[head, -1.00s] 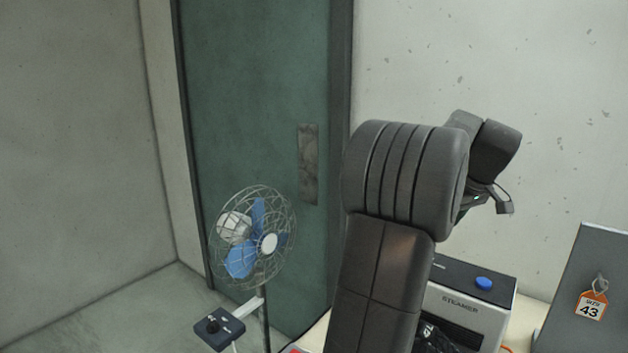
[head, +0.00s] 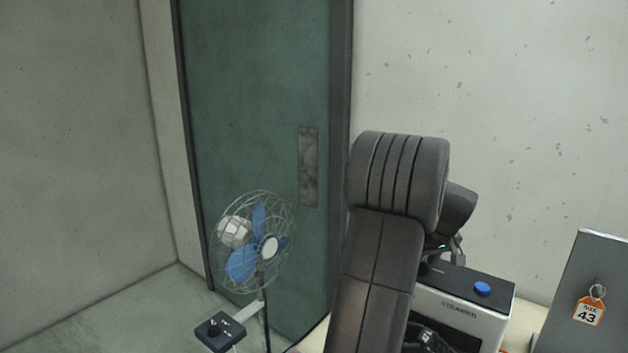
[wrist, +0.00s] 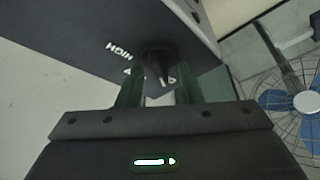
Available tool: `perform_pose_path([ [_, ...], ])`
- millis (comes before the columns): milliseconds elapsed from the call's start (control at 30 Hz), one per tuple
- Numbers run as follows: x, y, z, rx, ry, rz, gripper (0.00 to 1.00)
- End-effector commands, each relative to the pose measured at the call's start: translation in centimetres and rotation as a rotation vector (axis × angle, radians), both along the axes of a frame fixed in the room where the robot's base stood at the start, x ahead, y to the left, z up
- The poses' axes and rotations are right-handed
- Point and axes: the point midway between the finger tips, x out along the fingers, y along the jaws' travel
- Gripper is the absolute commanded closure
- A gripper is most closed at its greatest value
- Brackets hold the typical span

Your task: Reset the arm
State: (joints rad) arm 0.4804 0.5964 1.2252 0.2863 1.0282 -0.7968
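My gripper (wrist: 158,92) shows in the wrist view with its two dark fingers apart. A dark round knob (wrist: 157,62) shows between and beyond the fingertips, on a dark panel (wrist: 75,45) lettered "HIGH". I cannot tell whether the fingers touch the knob. Nothing else shows between the fingers. In the head view my arm rises in front of the steamer (head: 460,309) and bends over behind itself.
The steamer has a blue button (head: 482,289) on top. A grey panel (head: 590,265) with an orange size 43 tag (head: 589,312) stands at right. A caged fan (head: 270,248) and a control box (head: 219,331) stand left, before a green door (head: 250,100).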

Motion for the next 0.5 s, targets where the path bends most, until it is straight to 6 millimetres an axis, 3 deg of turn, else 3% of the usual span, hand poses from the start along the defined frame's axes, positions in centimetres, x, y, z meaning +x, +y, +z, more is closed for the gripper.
perform_pose_path([
  [500,0.0,0.27,0.02,0.0,0.0,-0.328,0.67],
])
